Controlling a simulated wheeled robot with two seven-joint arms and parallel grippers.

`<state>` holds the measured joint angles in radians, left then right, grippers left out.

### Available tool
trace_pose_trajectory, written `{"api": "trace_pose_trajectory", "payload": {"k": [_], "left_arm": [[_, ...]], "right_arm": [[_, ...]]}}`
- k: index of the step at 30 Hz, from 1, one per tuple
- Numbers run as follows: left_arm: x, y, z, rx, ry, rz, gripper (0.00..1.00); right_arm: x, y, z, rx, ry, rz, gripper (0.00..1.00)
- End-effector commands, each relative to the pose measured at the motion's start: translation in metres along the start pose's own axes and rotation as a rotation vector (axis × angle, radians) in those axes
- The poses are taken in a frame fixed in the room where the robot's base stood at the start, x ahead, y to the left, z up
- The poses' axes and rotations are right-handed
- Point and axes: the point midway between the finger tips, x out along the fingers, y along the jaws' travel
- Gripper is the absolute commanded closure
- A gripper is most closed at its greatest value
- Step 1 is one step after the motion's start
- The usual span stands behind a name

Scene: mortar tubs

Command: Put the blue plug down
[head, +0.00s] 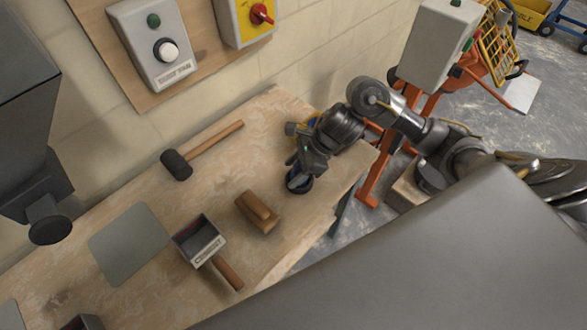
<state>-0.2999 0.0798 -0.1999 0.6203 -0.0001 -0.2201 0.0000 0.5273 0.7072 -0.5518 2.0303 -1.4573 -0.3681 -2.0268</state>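My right gripper (303,165) reaches in from the right over the far right part of the wooden bench and points down.
The bench (150,215) holds a mallet (178,164), a wooden block (257,211), a box-shaped scoop marked cement (199,240) and a grey plate (128,244). An orange-framed machine (372,180) stands beyond the bench.

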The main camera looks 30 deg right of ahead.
Motion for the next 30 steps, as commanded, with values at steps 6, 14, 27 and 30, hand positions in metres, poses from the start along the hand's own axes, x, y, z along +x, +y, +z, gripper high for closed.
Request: {"api": "trace_pose_trajectory", "payload": {"k": [6, 14, 27, 30], "left_arm": [[0.0, 0.0, 0.0, 0.0, 0.0, 0.0, 1.0], [-0.001, 0.0, 0.0, 0.0, 0.0, 0.0, 1.0], [0.012, 0.0, 0.001, 0.0, 0.0, 0.0, 1.0], [0.013, 0.0, 0.002, 0.0, 0.0, 0.0, 1.0]], "right_arm": [[0.0, 0.0, 0.0, 0.0, 0.0, 0.0, 0.45], [-0.02, -0.002, 0.001, -0.004, 0.001, -0.006, 0.45], [-0.106, -0.001, 0.001, -0.001, 0.001, -0.004, 0.45], [-0.116, -0.001, 0.001, -0.001, 0.0, -0.002, 0.45]]}}
